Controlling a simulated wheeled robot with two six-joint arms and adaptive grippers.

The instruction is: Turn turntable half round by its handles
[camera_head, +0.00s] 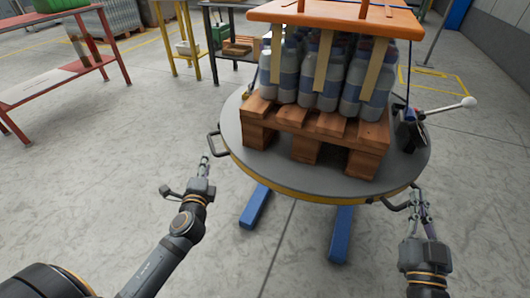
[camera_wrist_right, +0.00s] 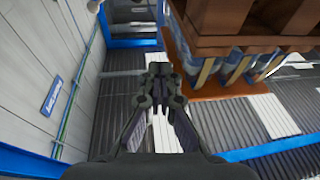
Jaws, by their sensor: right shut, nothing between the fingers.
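The turntable (camera_head: 235,150) is a round grey plate with a yellow rim, bearing a wooden pallet (camera_head: 330,125) of bottles. One bent handle (camera_head: 213,146) sticks out of its left edge. Another handle (camera_head: 393,205) sticks out at its front right. My left gripper (camera_head: 204,163) is just below the left handle, seemingly apart from it; its finger opening is too small to judge. My right gripper (camera_head: 417,192) is shut and empty, close beside the front right handle. In the right wrist view its fingertips (camera_wrist_right: 160,70) meet, with no handle between them.
A lever with a white knob (camera_head: 467,102) rises at the turntable's right edge. Blue legs (camera_head: 255,207) reach out below the plate. An orange board (camera_head: 340,17) tops the bottles (camera_head: 318,75). A red table (camera_head: 60,80) stands at left.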

